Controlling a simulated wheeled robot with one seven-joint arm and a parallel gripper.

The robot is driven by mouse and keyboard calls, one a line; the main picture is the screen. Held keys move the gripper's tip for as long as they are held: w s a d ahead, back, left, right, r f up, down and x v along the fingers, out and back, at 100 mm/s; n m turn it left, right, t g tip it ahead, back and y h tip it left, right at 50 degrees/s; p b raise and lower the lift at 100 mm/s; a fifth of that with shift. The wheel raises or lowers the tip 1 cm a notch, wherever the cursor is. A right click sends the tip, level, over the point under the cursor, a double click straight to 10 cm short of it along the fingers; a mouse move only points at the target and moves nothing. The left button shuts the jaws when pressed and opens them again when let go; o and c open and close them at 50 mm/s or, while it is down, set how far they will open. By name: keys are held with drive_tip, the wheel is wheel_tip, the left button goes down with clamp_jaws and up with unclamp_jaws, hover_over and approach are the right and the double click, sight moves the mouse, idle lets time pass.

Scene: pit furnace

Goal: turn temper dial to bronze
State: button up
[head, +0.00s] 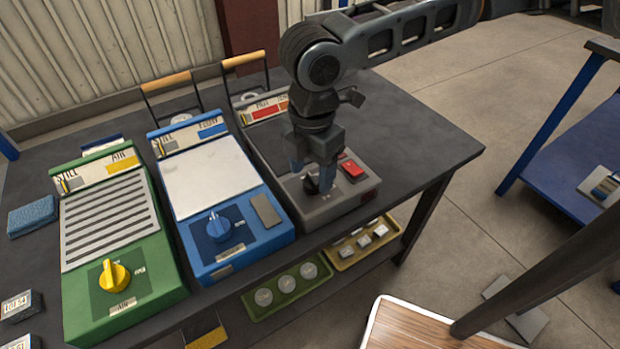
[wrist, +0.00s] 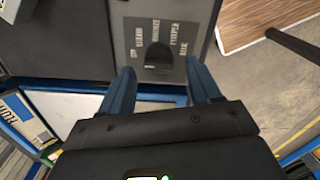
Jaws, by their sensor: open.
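The temper dial (head: 312,186) is a dark round knob on the front panel of the grey unit (head: 340,208). In the wrist view the dial (wrist: 158,56) sits below an arc of labels that seem to read straw, bronze, purple and blue, with a smaller one at far left. Which label it points to is too dark to tell. My gripper (head: 313,178) points down at the dial in the head view, close to it; contact cannot be made out. In the wrist view my gripper (wrist: 161,75) is open, its blue fingers apart with the dial between and just beyond their tips.
A red button (head: 351,170) is right beside my gripper on the grey unit. The blue unit (head: 208,190) with a blue knob and the green unit (head: 116,245) with a yellow knob stand to the left. The bench's right end (head: 420,150) is clear.

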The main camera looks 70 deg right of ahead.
sight(313, 183)
drive_tip(key=shift+f, duration=1.2)
drive_tip(key=c, duration=1)
